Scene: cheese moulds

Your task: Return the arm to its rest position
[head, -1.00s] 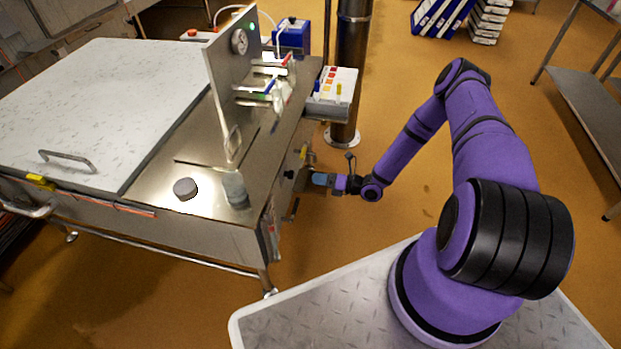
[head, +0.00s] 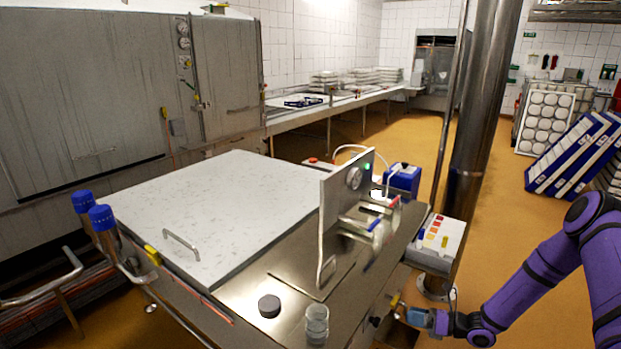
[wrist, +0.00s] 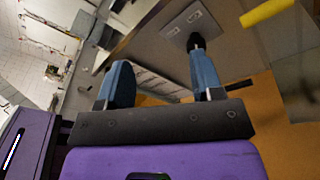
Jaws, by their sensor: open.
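My gripper (head: 418,318) is at the lower right of the head view, close to the end face of the steel bench. My purple arm reaches to it from the right edge. In the wrist view my gripper (wrist: 162,75) has its two blue fingers wide apart with nothing between them. A black knob (wrist: 196,42) on a pale plate (wrist: 190,24) shows just beyond the right fingertip; I cannot tell whether they touch.
The steel bench (head: 290,268) carries a white lid (head: 205,205), an upright gauge panel (head: 335,205), a dark puck (head: 269,306) and a clear beaker (head: 317,322). A steel column (head: 482,140) stands behind. Open orange floor (head: 510,225) lies to the right.

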